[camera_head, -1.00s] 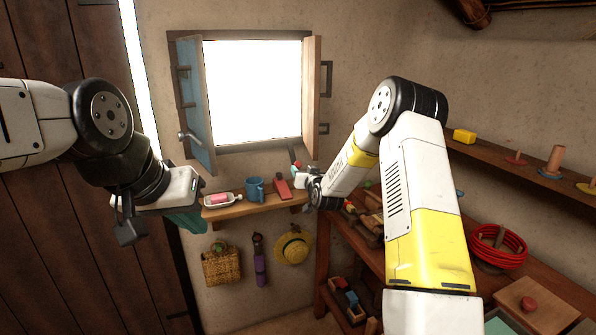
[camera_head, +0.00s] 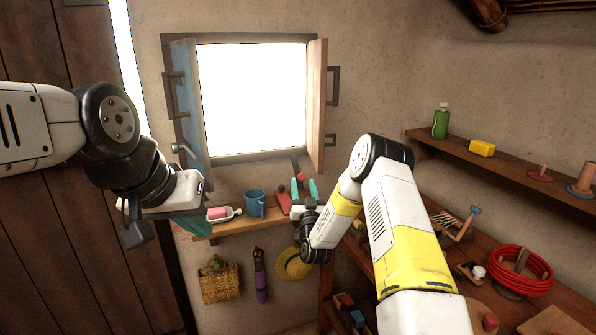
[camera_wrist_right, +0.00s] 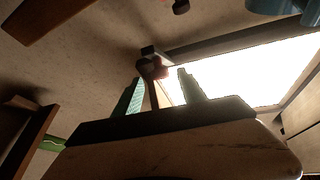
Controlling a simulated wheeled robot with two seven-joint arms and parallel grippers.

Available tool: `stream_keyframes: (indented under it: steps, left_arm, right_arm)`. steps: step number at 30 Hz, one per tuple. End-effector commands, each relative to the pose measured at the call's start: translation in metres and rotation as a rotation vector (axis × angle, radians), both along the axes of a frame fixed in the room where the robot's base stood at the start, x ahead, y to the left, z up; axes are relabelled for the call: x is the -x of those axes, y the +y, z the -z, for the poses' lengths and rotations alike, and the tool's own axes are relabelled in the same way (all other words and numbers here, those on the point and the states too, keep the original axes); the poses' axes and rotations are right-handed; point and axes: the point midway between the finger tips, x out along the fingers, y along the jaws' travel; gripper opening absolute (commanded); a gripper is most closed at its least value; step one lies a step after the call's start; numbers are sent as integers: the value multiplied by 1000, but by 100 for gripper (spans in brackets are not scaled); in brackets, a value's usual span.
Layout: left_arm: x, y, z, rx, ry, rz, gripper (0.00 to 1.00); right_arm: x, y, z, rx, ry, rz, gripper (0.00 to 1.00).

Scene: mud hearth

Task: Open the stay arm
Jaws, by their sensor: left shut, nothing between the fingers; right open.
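The window (camera_head: 255,98) stands with both shutters swung open, a blue one (camera_head: 188,100) at left and a wooden one (camera_head: 317,105) at right. What looks like the stay arm (camera_head: 296,162) is a short bar with a red end below the sill's right corner. In the right wrist view the bar (camera_wrist_right: 152,72) shows ahead, between the fingertips. My right gripper (camera_head: 305,190) is open just below it, teal fingers pointing up; contact cannot be told. My left gripper (camera_head: 190,224) is shut and empty at the left, near the shelf end.
A wall shelf (camera_head: 235,229) under the window holds a blue mug (camera_head: 254,204), a pink bottle on its side (camera_head: 222,213) and a red object (camera_head: 283,202). A grey metal handle (camera_head: 183,148) sticks out at the left shutter. A red coil (camera_head: 520,272) lies on the right bench.

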Motion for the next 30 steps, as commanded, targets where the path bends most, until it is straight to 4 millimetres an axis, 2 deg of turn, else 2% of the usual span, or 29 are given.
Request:
stream_keyframes:
  steps: [12, 17, 24, 30]
  left_arm:
    - [0, 0, 0, 0, 0, 0, 0]
    - [0, 0, 0, 0, 0, 0, 0]
    - [0, 0, 0, 0, 0, 0, 0]
    - [0, 0, 0, 0, 0, 0, 0]
  right_arm:
    - [-57, 6, -24, 0, 1, -1, 48]
    - [-65, 7, -27, 0, 2, -2, 48]
    - [-65, 7, -27, 0, 3, -2, 48]
    - [-65, 6, -27, 0, 3, -1, 9]
